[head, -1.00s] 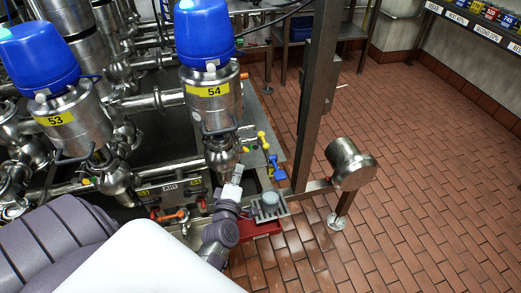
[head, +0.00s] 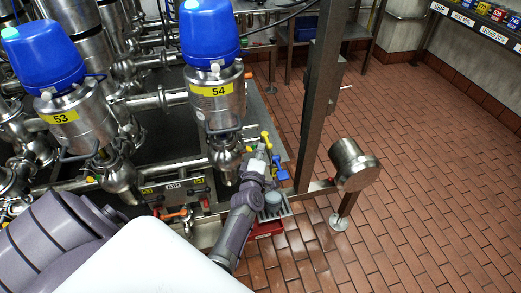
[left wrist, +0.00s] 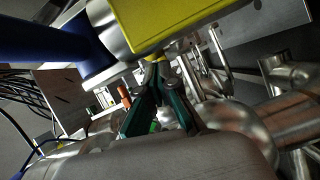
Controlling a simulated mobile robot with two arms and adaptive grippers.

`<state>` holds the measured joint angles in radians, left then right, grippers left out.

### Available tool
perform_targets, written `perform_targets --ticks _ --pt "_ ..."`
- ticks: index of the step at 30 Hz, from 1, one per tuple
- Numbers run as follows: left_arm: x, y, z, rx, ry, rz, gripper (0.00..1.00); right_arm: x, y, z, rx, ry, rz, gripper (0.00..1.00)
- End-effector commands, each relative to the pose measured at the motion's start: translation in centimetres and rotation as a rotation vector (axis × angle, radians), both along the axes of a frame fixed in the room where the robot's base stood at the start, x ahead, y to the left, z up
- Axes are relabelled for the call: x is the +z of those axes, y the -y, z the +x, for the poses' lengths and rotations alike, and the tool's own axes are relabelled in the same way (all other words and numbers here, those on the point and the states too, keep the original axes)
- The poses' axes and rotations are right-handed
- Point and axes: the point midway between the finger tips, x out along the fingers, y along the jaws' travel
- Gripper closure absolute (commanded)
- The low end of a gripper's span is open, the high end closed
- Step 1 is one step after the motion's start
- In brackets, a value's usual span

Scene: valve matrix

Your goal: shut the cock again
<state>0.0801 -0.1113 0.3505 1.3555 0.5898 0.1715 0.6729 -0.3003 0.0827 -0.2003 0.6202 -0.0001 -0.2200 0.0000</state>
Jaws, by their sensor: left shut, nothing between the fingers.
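My left gripper (head: 260,152) is beside the lower body of valve 54 (head: 214,100), close to a yellow-handled cock (head: 267,141). A blue-handled cock (head: 279,167) is just to its right. In the left wrist view the dark green fingers (left wrist: 156,72) come together at their tips with nothing between them. Whether the fingers touch a handle is unclear. An orange handle (head: 174,215) lies lower left, below the small panel. My right gripper is not in view.
Valve 53 (head: 75,125) stands at the left. A grey container (head: 273,201) sits on a small grate right of my wrist, above a red tray (head: 268,229). A steel post (head: 320,100) and a steel canister (head: 353,164) stand to the right. Open tiled floor lies beyond.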

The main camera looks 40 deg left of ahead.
Motion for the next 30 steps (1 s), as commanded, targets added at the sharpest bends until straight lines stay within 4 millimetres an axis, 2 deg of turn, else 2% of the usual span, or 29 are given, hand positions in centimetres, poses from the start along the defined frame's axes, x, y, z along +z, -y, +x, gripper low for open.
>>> perform_targets --ticks 8,15,30 --pt "0.0 0.1 0.0 0.000 0.000 0.000 1.00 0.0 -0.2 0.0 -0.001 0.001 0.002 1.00" --pt "0.1 1.9 1.2 -0.001 0.001 -0.002 1.00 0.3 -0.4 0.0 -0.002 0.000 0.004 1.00" --pt "0.2 1.8 1.2 -0.001 0.000 0.001 1.00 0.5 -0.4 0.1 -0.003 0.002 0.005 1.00"
